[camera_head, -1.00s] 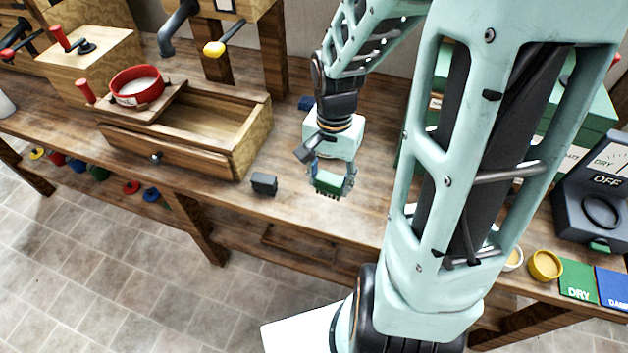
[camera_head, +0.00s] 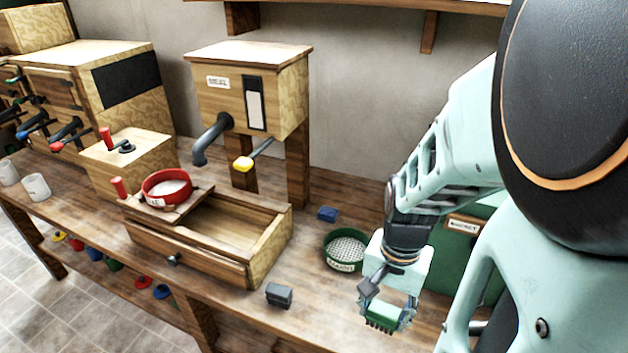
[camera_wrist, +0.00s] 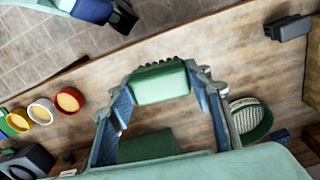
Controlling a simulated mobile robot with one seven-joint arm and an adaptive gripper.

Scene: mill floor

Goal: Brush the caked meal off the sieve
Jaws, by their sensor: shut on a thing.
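My gripper (camera_head: 388,308) is shut on a green brush (camera_head: 381,318) with dark bristles. It holds the brush over the front of the bench; the wrist view also shows the brush (camera_wrist: 160,82) between the fingers. A round green sieve (camera_head: 342,265) with a pale mesh lies on the bench just left of and behind my gripper, apart from the brush. It also shows in the wrist view (camera_wrist: 249,133). A red sieve (camera_head: 160,202) with pale white contents sits on the wooden drawer box at left. I cannot tell how much of the green sieve's pale pattern is meal.
A small grey block (camera_head: 278,294) lies near the bench's front edge, left of my gripper. A blue block (camera_head: 327,214) lies behind the green sieve. The open wooden drawer box (camera_head: 255,255) stands at left. Coloured cups (camera_wrist: 69,101) and a dark meter (camera_wrist: 28,163) show in the wrist view.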

